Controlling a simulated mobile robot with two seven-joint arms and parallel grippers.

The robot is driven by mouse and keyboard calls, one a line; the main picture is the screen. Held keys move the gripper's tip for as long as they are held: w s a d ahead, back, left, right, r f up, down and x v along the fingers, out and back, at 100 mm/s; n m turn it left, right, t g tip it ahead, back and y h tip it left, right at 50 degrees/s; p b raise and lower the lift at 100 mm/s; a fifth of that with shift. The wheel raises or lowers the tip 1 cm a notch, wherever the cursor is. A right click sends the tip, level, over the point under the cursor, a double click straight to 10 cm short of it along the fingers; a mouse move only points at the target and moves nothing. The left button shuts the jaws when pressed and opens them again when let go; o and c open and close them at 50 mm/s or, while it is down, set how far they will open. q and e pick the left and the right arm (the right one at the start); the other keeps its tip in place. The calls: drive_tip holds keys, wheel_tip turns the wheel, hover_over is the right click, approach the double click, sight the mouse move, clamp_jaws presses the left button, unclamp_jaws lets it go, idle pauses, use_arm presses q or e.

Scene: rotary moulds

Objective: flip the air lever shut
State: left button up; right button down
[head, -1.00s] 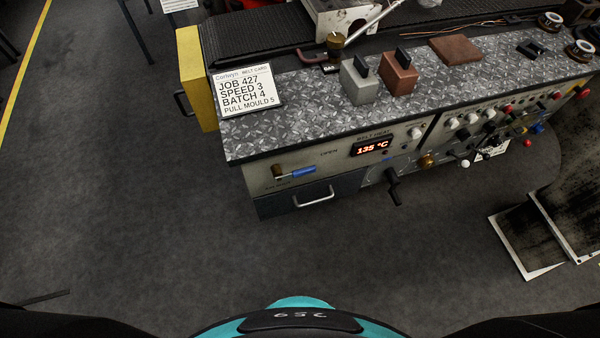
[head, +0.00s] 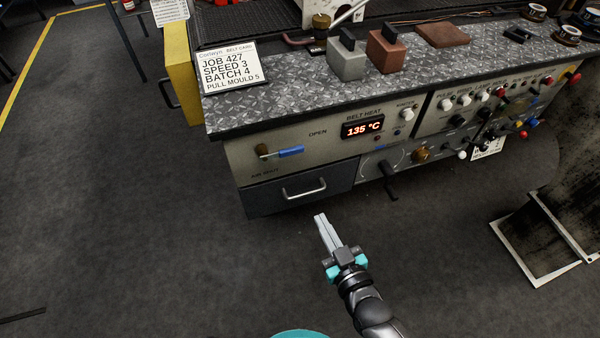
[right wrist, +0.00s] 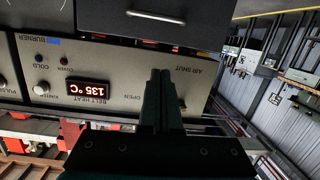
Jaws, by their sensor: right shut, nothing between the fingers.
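The air lever has a blue handle (head: 290,152) and a brass pivot (head: 262,151) on the machine's beige front panel (head: 237,160). The handle lies roughly level, pointing right toward the word OPEN; AIR SHUT is printed below the pivot. My right gripper (head: 321,217) is shut and empty, in front of the drawer and below the lever, apart from the panel. In the right wrist view its fingers (right wrist: 161,72) point at the panel, which appears upside down; the lever is not clearly visible there, perhaps hidden behind the fingers. My left gripper is out of view.
A drawer handle (head: 304,190) sticks out below the lever. A black crank (head: 388,182) juts out to the right, under the 135 °C belt heat display (head: 362,129). A job card (head: 232,67) stands on the patterned worktop (head: 300,90).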

sight(297, 151)
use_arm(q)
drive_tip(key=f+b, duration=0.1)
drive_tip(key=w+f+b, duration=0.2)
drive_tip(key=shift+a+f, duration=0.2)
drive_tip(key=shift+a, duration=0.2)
use_arm(e)
wheel_tip(297, 151, up, 13)
drive_tip(key=a+m+t+y, duration=0.1)
drive_tip(key=a+t, duration=0.1)
drive_tip(key=t, duration=0.3)
drive_tip(key=shift+w+a+r+t, duration=0.15)
drive_tip(key=shift+w+a+t, duration=0.15)
drive_tip(key=shift+w+a, duration=0.05)
drive_tip(key=x, duration=0.3)
drive_tip(key=b+x, duration=0.1)
drive_tip(key=x, duration=0.2)
drive_tip(key=b+x, duration=0.1)
drive_tip(key=x, duration=0.3)
drive_tip(key=shift+f, duration=0.3)
drive_tip(key=shift+f+b, duration=0.85)
drive_tip(key=shift+f, duration=0.3)
use_arm(q)
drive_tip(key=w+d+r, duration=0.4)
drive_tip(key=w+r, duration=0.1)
drive_tip(key=shift+b, duration=0.35)
use_arm(e)
drive_tip(key=shift+f, duration=0.6)
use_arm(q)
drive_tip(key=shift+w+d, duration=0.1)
